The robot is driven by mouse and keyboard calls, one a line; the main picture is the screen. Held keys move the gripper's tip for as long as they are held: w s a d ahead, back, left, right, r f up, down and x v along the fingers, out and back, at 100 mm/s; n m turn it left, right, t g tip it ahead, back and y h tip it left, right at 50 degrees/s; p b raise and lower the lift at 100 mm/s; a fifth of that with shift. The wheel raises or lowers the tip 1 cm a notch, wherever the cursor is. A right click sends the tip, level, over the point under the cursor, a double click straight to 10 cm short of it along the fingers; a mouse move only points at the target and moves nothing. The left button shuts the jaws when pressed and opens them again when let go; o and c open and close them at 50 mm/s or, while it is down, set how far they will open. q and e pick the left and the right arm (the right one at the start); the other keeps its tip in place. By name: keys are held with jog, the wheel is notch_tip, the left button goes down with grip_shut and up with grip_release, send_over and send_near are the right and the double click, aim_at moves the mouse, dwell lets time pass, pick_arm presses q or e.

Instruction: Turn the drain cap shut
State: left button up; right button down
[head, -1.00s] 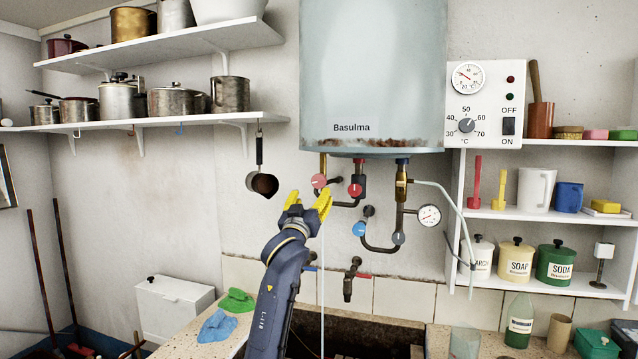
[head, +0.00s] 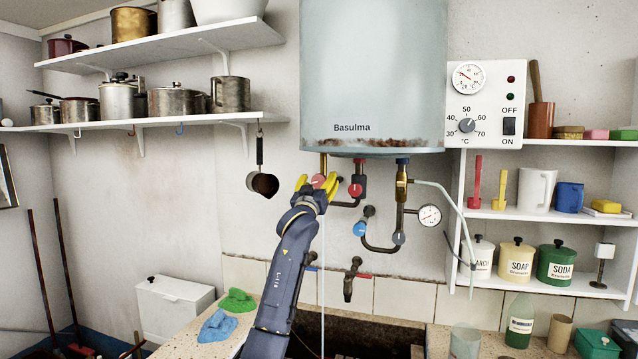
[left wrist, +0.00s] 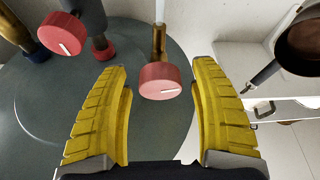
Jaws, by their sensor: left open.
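A round pinkish-red cap (head: 318,181) with a white mark, which I take for the drain cap, sits on a short brass pipe under the left part of the water heater (head: 372,75). In the left wrist view the cap (left wrist: 160,81) shows between the yellow fingers of my left gripper (left wrist: 160,72). The gripper is open, with a gap on both sides of the cap. In the head view my left gripper (head: 317,186) is at the cap and hides part of it. My right gripper is not in view.
A red knob (head: 355,190) is close to the right of the cap, with a blue knob (head: 359,229) and a pressure gauge (head: 429,215) beyond. A small dark pan (head: 263,184) hangs from the shelf to the left. A tap (head: 350,280) is below.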

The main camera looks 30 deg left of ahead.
pick_arm(q)
jog(key=shift+o, duration=0.3)
jog(key=c, duration=1.3)
jog(key=shift+a, duration=0.1)
jog(key=m+h, duration=0.2)
jog(key=m, duration=0.2)
jog(key=m+h, duration=0.2)
jog(key=m, duration=0.2)
jog(key=shift+s+r+t, duration=0.1)
jog(key=shift+t, duration=0.2)
jog(key=m+h, duration=0.2)
jog(key=m, duration=0.1)
jog(key=m+g+h, duration=0.1)
jog(key=m, duration=0.3)
jog(key=shift+a+r+m+h, duration=0.1)
jog(key=shift+m+h, duration=0.2)
jog(key=shift+h, duration=0.1)
jog(key=m+g, duration=0.1)
jog(key=m, duration=0.2)
jog(key=m+g+h, duration=0.1)
jog(key=m, duration=0.2)
jog(key=shift+m+g, duration=0.9)
jog(key=shift+m, duration=1.3)
jog(key=shift+c, duration=0.3)
jog(key=shift+d, duration=0.2)
